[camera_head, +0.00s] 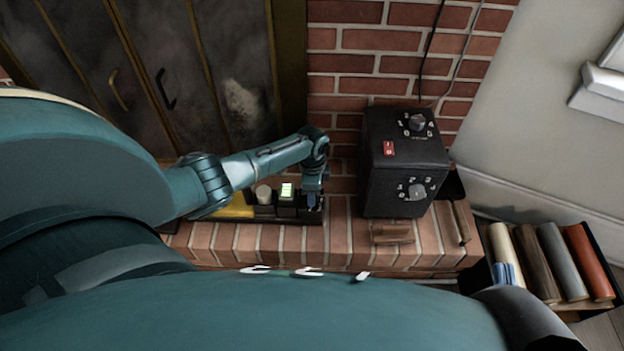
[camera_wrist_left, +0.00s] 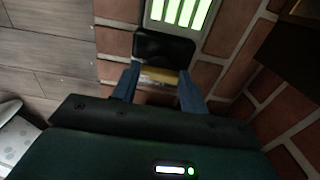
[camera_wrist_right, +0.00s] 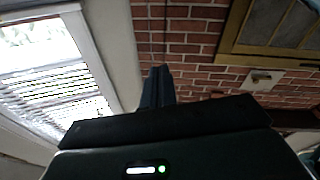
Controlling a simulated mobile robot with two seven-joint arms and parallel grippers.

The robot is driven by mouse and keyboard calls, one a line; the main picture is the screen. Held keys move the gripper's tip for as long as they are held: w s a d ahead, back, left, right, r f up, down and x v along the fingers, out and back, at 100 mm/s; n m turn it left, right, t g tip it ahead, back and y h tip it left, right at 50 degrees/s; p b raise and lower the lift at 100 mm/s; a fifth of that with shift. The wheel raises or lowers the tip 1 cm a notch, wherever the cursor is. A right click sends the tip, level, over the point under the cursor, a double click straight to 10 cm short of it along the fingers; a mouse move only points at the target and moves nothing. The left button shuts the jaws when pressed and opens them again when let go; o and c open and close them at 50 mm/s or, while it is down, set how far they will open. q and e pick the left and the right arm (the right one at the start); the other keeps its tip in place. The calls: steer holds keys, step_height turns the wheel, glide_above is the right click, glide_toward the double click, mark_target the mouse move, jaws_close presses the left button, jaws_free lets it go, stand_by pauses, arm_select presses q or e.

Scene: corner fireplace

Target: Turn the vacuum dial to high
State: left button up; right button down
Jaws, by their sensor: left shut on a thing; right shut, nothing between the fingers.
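A black box (camera_head: 378,190) stands on the brick ledge and carries two grey dials with numbers around them, an upper dial (camera_head: 417,122) and a lower dial (camera_head: 417,191). I cannot read which is the vacuum dial. My left gripper (camera_head: 312,190) is left of the box, pointing down at the right end of a row of small devices. In the left wrist view its fingers (camera_wrist_left: 158,80) are shut on a black block (camera_wrist_left: 163,46) with a yellowish strip, beside a lit green display (camera_wrist_left: 180,12). My right gripper (camera_wrist_right: 157,85) is shut and empty, facing the brick wall; the head view does not show it.
The box also has a red switch (camera_head: 389,148). A beige cylinder (camera_head: 263,194) stands left of the green display (camera_head: 287,190). Wooden blocks (camera_head: 392,233) lie in front of the box. A rack of rolls (camera_head: 550,262) is at the right. The brick wall (camera_head: 345,65) rises behind.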

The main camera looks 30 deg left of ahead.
arm_select(q)
steer(key=shift+w, duration=0.1)
steer(key=o, duration=0.7)
steer(key=shift+r, duration=0.35)
step_height(320, 180, up, 12)
steer(key=p, duration=0.6)
steer(key=shift+r+p, duration=0.25)
steer(key=shift+p, duration=0.1)
arm_select(e)
steer(key=d+m+g+h, duration=0.1)
steer(key=g, duration=0.1)
steer(key=d+m+g+h, duration=0.1)
steer(key=g+h, duration=0.1)
steer(key=shift+s+f, duration=0.2)
